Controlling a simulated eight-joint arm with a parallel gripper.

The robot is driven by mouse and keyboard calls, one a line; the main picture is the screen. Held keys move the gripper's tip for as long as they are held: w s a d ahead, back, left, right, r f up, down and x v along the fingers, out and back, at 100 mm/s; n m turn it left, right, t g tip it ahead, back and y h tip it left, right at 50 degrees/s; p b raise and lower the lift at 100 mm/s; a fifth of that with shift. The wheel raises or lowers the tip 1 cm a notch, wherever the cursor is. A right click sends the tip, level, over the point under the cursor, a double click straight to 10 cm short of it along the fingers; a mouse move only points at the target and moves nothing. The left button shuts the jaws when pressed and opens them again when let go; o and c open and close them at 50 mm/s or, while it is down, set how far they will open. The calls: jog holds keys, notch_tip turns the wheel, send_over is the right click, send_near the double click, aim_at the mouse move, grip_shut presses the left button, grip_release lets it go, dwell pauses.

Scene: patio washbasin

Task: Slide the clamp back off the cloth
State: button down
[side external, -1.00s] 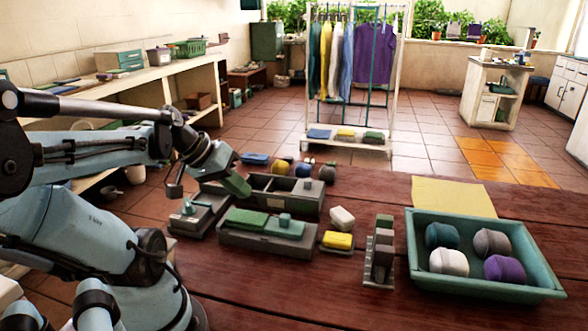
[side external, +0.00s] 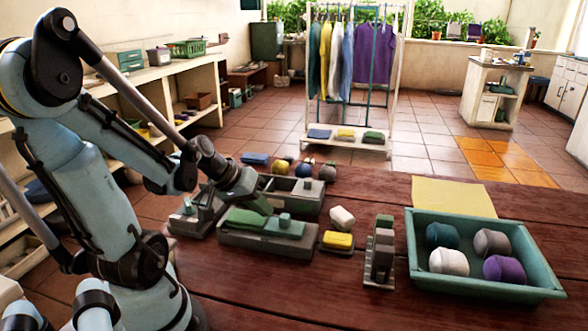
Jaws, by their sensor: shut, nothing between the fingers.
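A folded green cloth (side external: 243,219) lies on a low grey fixture (side external: 262,243) near the middle of the table. A small grey-green block with an upright knob, which looks like the clamp (side external: 285,222), sits at the right part of this fixture, over or against the green material. Whether it presses on the cloth cannot be told. My gripper (side external: 262,206) is shut and empty.

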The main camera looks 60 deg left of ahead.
aim_at(285, 217)
jog(key=shift+x, duration=1.1)
jog(key=shift+w+d, duration=1.1)
jog(key=shift+r, duration=0.1)
jog(key=v, duration=1)
jog(key=shift+s+a, duration=0.1)
jog(key=shift+a, duration=0.05)
